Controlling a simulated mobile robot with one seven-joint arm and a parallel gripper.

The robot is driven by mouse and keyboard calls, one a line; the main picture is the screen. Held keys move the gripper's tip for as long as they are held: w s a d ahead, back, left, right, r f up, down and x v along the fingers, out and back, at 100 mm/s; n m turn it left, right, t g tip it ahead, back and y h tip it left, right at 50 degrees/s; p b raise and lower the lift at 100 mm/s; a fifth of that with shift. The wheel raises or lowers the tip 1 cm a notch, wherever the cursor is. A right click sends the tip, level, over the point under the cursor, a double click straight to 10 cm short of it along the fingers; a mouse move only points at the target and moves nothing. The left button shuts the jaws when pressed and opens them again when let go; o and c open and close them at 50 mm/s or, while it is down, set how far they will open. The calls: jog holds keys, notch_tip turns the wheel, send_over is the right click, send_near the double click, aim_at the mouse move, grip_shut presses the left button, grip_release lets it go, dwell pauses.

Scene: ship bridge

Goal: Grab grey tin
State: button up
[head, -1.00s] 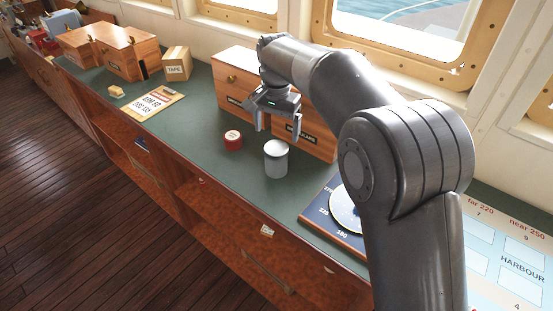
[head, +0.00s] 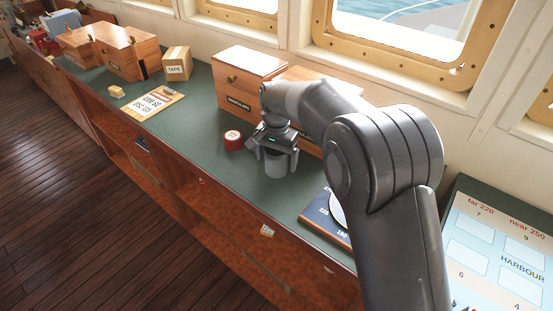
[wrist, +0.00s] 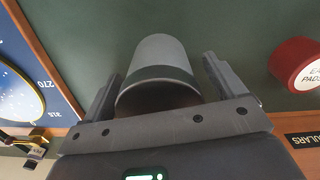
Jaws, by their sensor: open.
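The grey tin (head: 276,165) stands upright on the green counter top, partly hidden by my gripper in the head view. My gripper (head: 275,158) is directly over it, open, with a finger on each side of the tin. In the wrist view the tin (wrist: 160,68) shows between the two open fingers of my gripper (wrist: 160,92), with a dark band across it. A gap shows between the tin and the right finger; the left finger is closer, and I cannot tell whether it touches.
A red tin (head: 233,140) stands just left of the grey tin; it also shows in the wrist view (wrist: 298,65). A wooden box (head: 247,82) stands behind. A blue board with a dial (head: 322,216) lies to the right. A clipboard (head: 153,103) lies farther left.

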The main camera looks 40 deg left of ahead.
jog(key=c, duration=1.2)
jog(key=shift+r, duration=0.1)
